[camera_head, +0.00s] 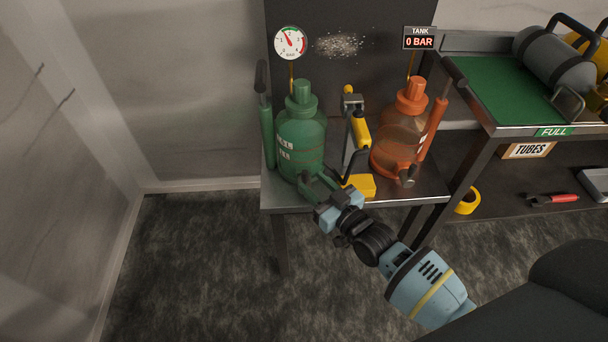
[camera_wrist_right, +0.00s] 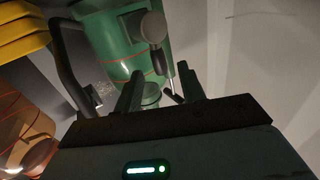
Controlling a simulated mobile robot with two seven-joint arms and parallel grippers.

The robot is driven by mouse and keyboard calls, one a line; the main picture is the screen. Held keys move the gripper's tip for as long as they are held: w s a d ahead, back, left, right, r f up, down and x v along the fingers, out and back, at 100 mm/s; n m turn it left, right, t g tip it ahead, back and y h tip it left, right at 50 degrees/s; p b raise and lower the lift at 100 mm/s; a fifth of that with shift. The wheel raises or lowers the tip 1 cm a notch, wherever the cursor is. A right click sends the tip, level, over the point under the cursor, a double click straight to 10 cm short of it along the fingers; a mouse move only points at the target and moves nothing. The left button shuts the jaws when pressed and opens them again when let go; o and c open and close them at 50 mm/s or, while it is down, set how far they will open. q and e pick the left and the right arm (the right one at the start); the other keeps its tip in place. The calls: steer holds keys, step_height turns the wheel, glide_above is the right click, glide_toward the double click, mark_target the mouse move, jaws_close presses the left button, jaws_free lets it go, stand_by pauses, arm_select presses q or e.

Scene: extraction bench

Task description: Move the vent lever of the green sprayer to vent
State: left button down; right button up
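The green sprayer (camera_head: 301,133) stands on the left of the small metal bench, with a dial gauge (camera_head: 291,43) above it. My right gripper (camera_head: 316,184) reaches in from the lower right to the front of the sprayer's lower body. In the right wrist view the green body (camera_wrist_right: 108,45) carries a grey round fitting with a thin lever (camera_wrist_right: 169,66) ending in a dark tip. The right gripper (camera_wrist_right: 161,88) is open, and the lever shows between its two green fingers. Contact cannot be told. In the head view the gripper hides the lever. My left gripper is not in view.
The orange sprayer (camera_head: 401,135) stands at the bench's right, under a "TANK 0 BAR" display (camera_head: 420,38). A yellow-and-grey tool (camera_head: 357,130) stands between the sprayers. A rack with a green mat (camera_head: 502,88) is at right. Floor at left is clear.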

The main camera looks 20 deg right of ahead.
mark_target(308, 178)
steer(key=shift+b+x, duration=0.35)
steer(key=shift+x, duration=1.9)
jaws_close()
